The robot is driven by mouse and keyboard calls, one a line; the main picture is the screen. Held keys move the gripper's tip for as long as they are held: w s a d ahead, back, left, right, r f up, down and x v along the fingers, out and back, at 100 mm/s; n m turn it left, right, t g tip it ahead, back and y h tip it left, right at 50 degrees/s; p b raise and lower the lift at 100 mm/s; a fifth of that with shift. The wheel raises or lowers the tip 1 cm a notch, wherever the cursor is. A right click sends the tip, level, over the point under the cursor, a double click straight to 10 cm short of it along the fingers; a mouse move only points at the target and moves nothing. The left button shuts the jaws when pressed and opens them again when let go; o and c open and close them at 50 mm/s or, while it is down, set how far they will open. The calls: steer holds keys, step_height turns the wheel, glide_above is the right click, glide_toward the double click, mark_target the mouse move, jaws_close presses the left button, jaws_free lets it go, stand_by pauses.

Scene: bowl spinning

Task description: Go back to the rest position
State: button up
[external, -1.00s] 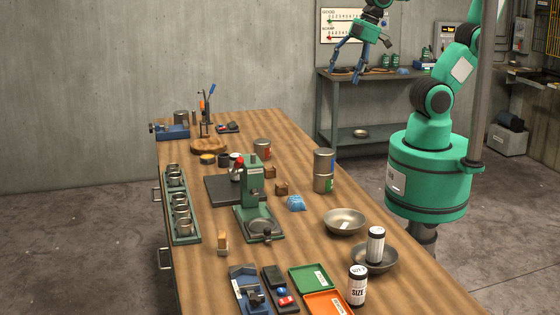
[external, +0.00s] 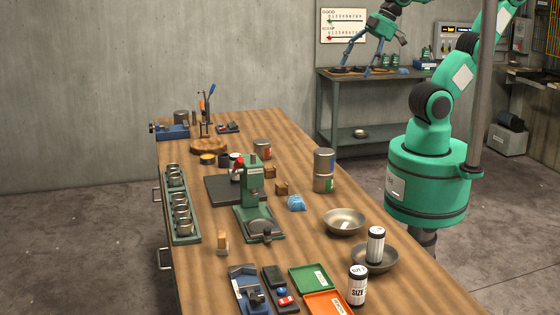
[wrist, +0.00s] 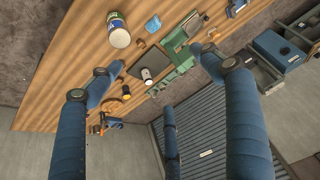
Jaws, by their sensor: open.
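My gripper (external: 361,55) is high up at the top of the external view, in the air beyond the right side of the wooden workbench (external: 290,150). Its blue fingers hang down, spread apart, with nothing between them. In the wrist view my gripper (wrist: 150,68) also shows open and empty, its fingers framing the bench from above. No object touches the fingers. The top of my arm is cut off by the picture edge.
On the bench stand a green press (external: 252,190), metal bowls (external: 344,222), a tall can (external: 323,170), a rack of cups (external: 183,237), and green (external: 312,277) and orange (external: 327,303) trays. A back table (external: 345,112) stands behind my gripper. A grey pole (external: 486,90) is at right.

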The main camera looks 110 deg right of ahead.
step_height(320, 180, down, 6)
steer(key=b, duration=0.5)
